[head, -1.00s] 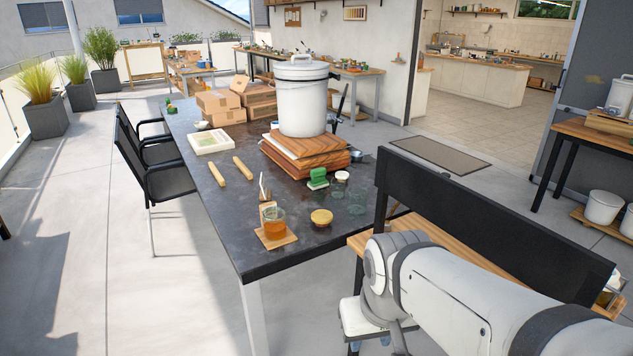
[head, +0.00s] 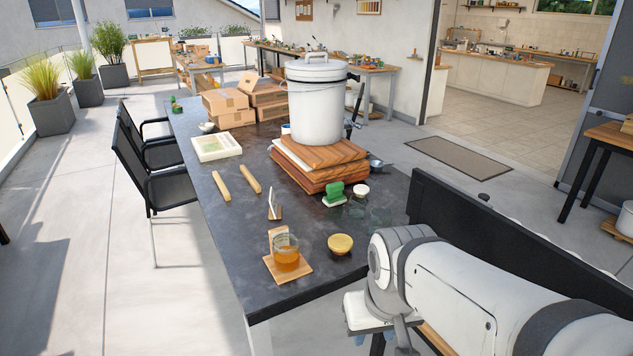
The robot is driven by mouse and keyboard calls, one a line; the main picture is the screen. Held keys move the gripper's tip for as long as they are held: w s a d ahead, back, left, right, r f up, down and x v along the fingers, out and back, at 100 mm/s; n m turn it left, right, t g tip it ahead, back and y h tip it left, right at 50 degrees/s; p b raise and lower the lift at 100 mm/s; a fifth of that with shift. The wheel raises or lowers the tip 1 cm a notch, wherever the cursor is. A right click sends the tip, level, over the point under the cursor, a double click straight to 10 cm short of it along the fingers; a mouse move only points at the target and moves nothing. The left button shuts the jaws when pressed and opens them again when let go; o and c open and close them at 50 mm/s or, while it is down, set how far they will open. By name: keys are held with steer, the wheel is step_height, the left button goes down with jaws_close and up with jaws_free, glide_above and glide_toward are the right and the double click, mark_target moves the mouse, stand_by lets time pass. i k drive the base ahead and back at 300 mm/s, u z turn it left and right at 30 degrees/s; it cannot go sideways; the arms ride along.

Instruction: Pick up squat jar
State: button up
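Two low jars could be the squat jar, and I cannot tell which it is. One is a jar with a yellow lid (head: 340,244), standing upright near the table's right edge. The other is a glass jar of amber honey (head: 287,257) on a square wooden coaster (head: 300,270) to its left. My gripper (head: 371,337) seems to show only partly, at the bottom of the view under my arm's wrist. It is apart from both jars, lower in the picture and beyond the table's near right edge. Its fingertips are too unclear to show an opening.
The dark table (head: 235,235) has free surface left of the jars. A green-handled brush (head: 334,194), a white-lidded jar (head: 361,191) and faint clear glasses stand behind. A white bucket (head: 316,105) sits on stacked boards (head: 325,170). A black panel (head: 500,240) stands at right.

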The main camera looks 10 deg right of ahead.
mark_target(357, 203)
steer(key=i, duration=1.05)
steer(key=z, duration=0.05)
